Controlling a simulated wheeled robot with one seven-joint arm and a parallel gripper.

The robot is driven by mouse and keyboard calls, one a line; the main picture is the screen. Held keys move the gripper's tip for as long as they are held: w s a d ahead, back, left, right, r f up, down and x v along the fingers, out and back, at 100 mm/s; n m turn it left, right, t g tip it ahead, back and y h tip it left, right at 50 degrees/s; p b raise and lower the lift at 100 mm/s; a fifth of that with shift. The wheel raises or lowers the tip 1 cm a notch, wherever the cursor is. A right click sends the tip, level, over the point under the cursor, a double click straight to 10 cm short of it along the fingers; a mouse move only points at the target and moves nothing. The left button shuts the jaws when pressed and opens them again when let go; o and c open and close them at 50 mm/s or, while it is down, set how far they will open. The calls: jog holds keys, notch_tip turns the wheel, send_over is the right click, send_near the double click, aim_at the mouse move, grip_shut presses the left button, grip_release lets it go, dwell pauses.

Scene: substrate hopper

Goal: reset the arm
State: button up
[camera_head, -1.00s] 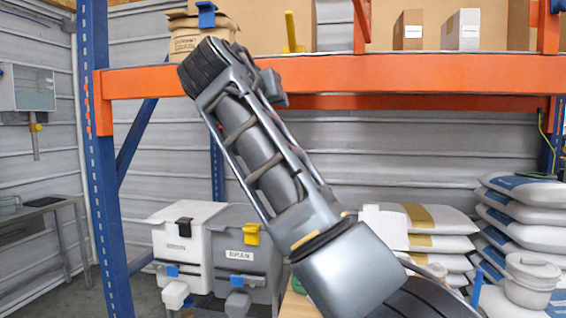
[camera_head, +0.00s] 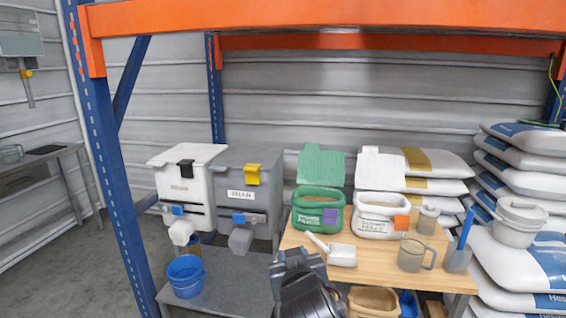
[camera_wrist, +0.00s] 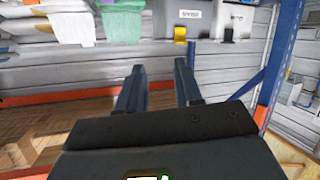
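My arm shows only as a dark grey part (camera_head: 303,283) at the bottom middle of the head view, in front of the wooden table's left end. My gripper (camera_wrist: 160,72) shows in the wrist view as two dark fingers standing apart. Nothing is between them, so it is open and empty. In the wrist view the scene appears upside down, with the hoppers and bags along the top edge, beyond the fingertips and apart from them.
A white hopper (camera_head: 186,185) and a grey hopper (camera_head: 247,190) stand on the left, with a blue bucket (camera_head: 187,277) below. The wooden table (camera_head: 385,256) holds a green bag (camera_head: 318,212), a white bag (camera_head: 378,215), a scoop (camera_head: 342,255) and a jug (camera_head: 412,256). An orange beam (camera_head: 320,17) crosses above.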

jog(key=s+d+f, duration=0.3)
jog(key=s+f, duration=0.1)
jog(key=s, duration=0.5)
jog(key=s+d+f+m, duration=0.1)
jog(key=s+d+f, duration=0.35)
jog(key=s, duration=0.45)
jog(key=s+d+f, duration=0.3)
jog(key=s+f, duration=0.2)
jog(key=s, duration=0.4)
jog(key=s+d+r, duration=0.3)
jog(key=s+r, duration=0.1)
jog(key=s, duration=0.4)
jog(key=s+d+r+m, duration=0.1)
jog(key=s+d+r, duration=0.2)
jog(key=s, duration=0.5)
jog(key=s+d+r+m+h, duration=0.1)
jog(key=s+d+r, duration=0.2)
jog(key=s, duration=0.5)
jog(key=shift+r, duration=0.8)
